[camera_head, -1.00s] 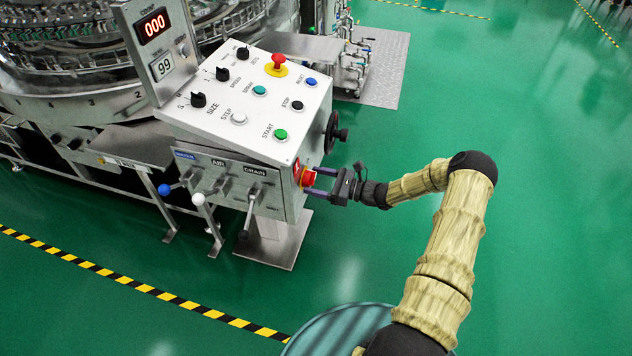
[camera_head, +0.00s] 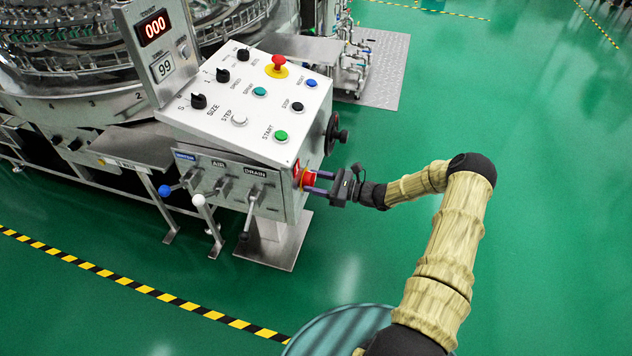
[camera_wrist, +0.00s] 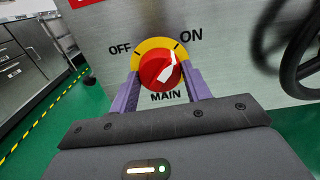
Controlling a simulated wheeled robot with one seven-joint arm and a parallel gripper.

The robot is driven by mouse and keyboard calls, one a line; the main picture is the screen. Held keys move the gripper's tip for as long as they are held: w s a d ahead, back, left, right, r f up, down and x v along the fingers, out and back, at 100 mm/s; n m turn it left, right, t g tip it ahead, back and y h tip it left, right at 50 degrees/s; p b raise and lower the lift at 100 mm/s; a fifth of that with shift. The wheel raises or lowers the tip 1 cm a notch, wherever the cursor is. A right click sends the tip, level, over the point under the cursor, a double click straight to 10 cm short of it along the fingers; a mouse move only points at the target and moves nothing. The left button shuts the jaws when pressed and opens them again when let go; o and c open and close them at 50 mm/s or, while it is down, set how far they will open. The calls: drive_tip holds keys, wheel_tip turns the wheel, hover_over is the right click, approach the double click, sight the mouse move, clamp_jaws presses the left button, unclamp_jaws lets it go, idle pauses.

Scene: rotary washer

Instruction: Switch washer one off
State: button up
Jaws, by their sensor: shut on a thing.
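The red MAIN knob (camera_wrist: 161,72) sits on a yellow plate (camera_wrist: 150,45) marked OFF at upper left and ON at upper right. Its white pointer mark slants up to the right, toward the ON side. In the head view the knob (camera_head: 308,179) is on the right side of the washer's control box (camera_head: 235,175). My gripper (camera_wrist: 161,82) has one purple finger on each side of the knob and is shut on it. It also shows in the head view (camera_head: 312,183). The fingers' contact points are partly hidden by the knob.
A black handwheel (camera_head: 335,133) sits beside the knob, on the same side of the box. The sloped top carries several buttons and dials, including a red emergency button (camera_head: 278,62). Levers (camera_head: 205,212) stick out in front. Green floor (camera_head: 530,180) is clear to the right.

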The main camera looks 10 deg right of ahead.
drive_tip(key=n+p, duration=0.2)
drive_tip(key=n, duration=1.5)
drive_tip(key=shift+f+n, duration=0.1)
drive_tip(key=shift+n, duration=0.2)
idle(0.4)
drive_tip(key=o, duration=1)
drive_tip(key=shift+c, duration=0.2)
drive_tip(key=p+v, duration=0.1)
drive_tip(key=v, duration=1.6)
drive_tip(key=shift+d, duration=0.2)
